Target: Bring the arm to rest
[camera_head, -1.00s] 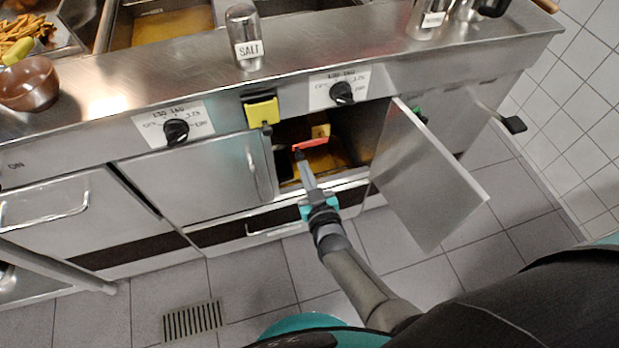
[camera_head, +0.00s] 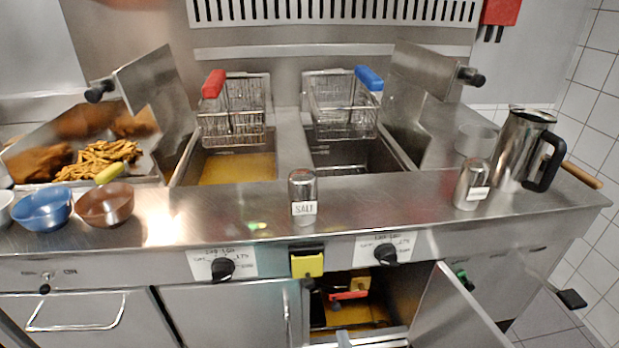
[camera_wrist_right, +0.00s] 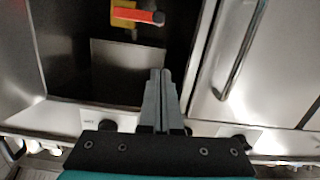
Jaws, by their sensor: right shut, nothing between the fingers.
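My right gripper (camera_wrist_right: 160,77) shows in the right wrist view with its two grey fingers together and nothing between them. The red-handled valve lever (camera_head: 348,296) is inside that cabinet, apart from the fingertips in the picture. The lever also shows at the top of the right wrist view (camera_wrist_right: 138,15). The rest of my right arm is out of the head view. My left gripper is in neither view.
The open cabinet door (camera_head: 455,315) stands out to the right of the opening. Above is the steel counter (camera_head: 380,215) with a salt shaker (camera_head: 302,197), another shaker (camera_head: 472,186), a steel jug (camera_head: 522,150) and bowls (camera_head: 104,204). Two fryer baskets (camera_head: 232,115) hang behind.

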